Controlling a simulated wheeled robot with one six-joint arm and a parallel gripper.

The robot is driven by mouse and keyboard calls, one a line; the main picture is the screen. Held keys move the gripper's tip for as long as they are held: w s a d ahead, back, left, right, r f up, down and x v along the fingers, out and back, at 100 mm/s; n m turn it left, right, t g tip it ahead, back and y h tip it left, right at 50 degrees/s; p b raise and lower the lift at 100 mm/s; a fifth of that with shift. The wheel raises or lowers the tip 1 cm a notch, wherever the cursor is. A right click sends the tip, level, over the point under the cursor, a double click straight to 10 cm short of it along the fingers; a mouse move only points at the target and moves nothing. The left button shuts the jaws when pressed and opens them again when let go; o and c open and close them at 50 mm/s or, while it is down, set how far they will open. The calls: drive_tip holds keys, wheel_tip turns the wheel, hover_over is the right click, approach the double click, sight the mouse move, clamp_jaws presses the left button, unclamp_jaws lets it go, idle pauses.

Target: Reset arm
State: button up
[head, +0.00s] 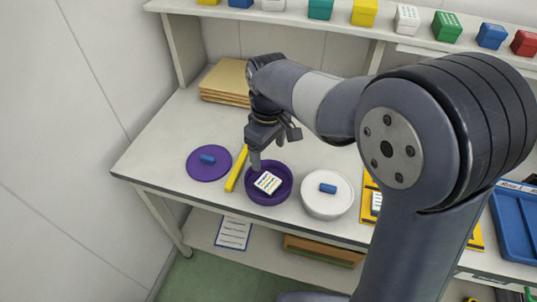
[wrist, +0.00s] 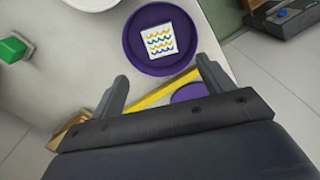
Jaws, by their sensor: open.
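My gripper (head: 274,150) hangs over the table (head: 160,140), just behind a purple round dish. It is open, and its two fingers (wrist: 160,88) show apart and empty in the wrist view. The purple dish (head: 284,197) holds a white square card with wavy coloured lines (head: 268,182). The dish (wrist: 133,62) and card (wrist: 160,40) also show ahead of the fingers in the wrist view. A purple round lid with a blue knob (head: 200,173) lies at the left of the table. My arm hides part of the table's right side.
A yellow bar (head: 237,168) lies between lid and dish. A white round container with a blue knob (head: 328,204) stands right of the dish. Tan boards (head: 225,82) are stacked behind. Small coloured boxes, including a yellow one (head: 364,12), line the shelf above. A blue tray (head: 515,225) is at right.

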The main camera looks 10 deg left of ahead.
sight(269, 183)
wheel_tip(269, 183, down, 12)
drive_tip(key=shift+f, duration=0.15)
drive_tip(key=shift+r, duration=1.95)
